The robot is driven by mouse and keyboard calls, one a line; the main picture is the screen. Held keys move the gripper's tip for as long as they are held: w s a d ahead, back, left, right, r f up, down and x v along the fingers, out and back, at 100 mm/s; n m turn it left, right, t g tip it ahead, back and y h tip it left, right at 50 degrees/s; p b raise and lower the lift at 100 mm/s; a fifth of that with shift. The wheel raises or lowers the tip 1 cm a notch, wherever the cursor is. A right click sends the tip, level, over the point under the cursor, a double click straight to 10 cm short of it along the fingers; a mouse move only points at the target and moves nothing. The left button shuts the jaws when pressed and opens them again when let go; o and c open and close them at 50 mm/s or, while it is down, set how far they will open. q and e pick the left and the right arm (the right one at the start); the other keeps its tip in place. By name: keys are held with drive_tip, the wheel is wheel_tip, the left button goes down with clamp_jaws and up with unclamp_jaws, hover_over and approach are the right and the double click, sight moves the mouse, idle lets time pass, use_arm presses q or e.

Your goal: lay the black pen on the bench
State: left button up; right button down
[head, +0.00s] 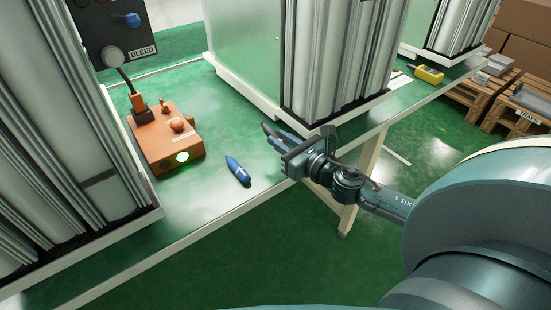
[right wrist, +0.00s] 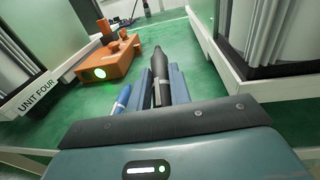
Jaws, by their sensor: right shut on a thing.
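My right gripper (head: 285,142) is shut on the black pen (right wrist: 159,62), which sticks out forward between the blue fingers in the right wrist view. In the head view only a small dark end of the black pen (head: 267,130) shows past the fingers. The gripper holds the pen above the green bench top (head: 222,205), near its front edge; the exact height is hard to tell. My left gripper is not in view.
A blue pen (head: 238,170) lies on the bench left of my right gripper. An orange box (head: 165,150) with a lit green button stands further left. Tall sieve columns (head: 340,60) stand behind and at the left.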

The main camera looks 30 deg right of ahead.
drive_tip(key=shift+f, duration=0.65)
wheel_tip(320, 180, down, 4)
drive_tip(key=shift+r+b, duration=0.1)
drive_tip(key=shift+b, duration=1)
drive_tip(key=shift+r, duration=0.1)
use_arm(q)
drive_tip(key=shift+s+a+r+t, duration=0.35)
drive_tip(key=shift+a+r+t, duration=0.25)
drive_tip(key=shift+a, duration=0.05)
use_arm(e)
drive_tip(key=c, duration=1.3)
unclamp_jaws()
